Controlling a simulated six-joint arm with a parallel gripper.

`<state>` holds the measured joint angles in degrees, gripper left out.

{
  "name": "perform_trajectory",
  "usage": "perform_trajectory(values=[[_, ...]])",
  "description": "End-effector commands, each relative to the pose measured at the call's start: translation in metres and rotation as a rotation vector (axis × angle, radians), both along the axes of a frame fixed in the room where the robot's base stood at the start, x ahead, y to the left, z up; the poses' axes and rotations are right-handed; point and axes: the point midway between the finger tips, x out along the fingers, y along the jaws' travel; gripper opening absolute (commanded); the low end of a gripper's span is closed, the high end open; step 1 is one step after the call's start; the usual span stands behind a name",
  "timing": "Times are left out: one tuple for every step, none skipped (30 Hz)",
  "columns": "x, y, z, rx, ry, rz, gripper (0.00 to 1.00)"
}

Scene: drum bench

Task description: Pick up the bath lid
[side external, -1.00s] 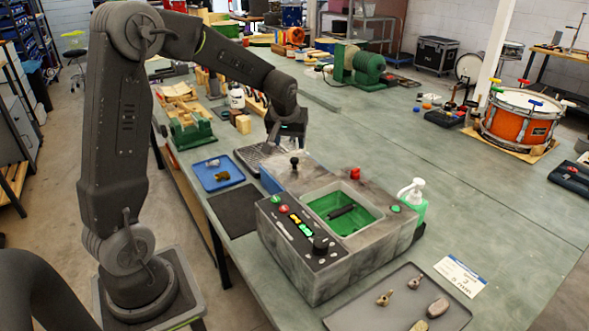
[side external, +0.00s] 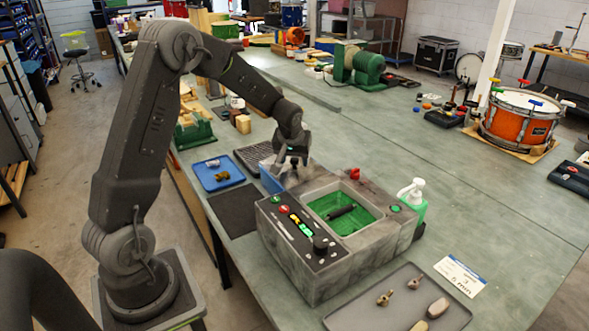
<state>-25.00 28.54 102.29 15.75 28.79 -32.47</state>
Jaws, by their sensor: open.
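The grey bath (side external: 340,262) stands on the bench with its basin (side external: 345,208) uncovered, showing green inside. A dark bar (side external: 341,212) lies in the basin. The grey lid (side external: 308,179) appears to rest on the back left part of the bath, beside the basin. Its black knob is hidden by my gripper now. My gripper (side external: 292,168) is open, pointing down over the knob's place. I cannot tell whether the fingers are around the knob or just above it.
A green bottle with a white pump (side external: 415,203) stands right of the bath. A red knob (side external: 354,173) is behind the basin. A blue tray (side external: 218,173) with small parts lies left, and a grey tray (side external: 405,312) with fittings lies in front.

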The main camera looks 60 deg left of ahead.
Motion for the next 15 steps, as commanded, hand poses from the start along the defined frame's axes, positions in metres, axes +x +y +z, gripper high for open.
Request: perform_trajectory(values=[[-0.0001,-0.0001,0.0002,0.0,0.0,0.0,0.55],[-0.0001,-0.0001,0.0003,0.0,0.0,0.0,0.52],[-0.0001,-0.0001,0.0003,0.0,0.0,0.0,0.48],[-0.0001,-0.0001,0.0003,0.0,0.0,0.0,0.46],[-0.0001,-0.0001,0.0004,0.0,0.0,0.0,0.43],[-0.0001,-0.0001,0.0004,0.0,0.0,0.0,0.39],[-0.0001,-0.0001,0.0004,0.0,0.0,0.0,0.36],[-0.0001,-0.0001,0.0005,0.0,0.0,0.0,0.33],[-0.0002,-0.0002,0.0004,0.0,0.0,0.0,0.29],[-0.0001,-0.0001,0.0005,0.0,0.0,0.0,0.26],[-0.0002,-0.0002,0.0004,0.0,0.0,0.0,0.24],[-0.0002,-0.0002,0.0004,0.0,0.0,0.0,0.2],[-0.0002,-0.0002,0.0004,0.0,0.0,0.0,0.17],[-0.0002,-0.0002,0.0004,0.0,0.0,0.0,0.14],[-0.0002,-0.0002,0.0005,0.0,0.0,0.0,0.1]])
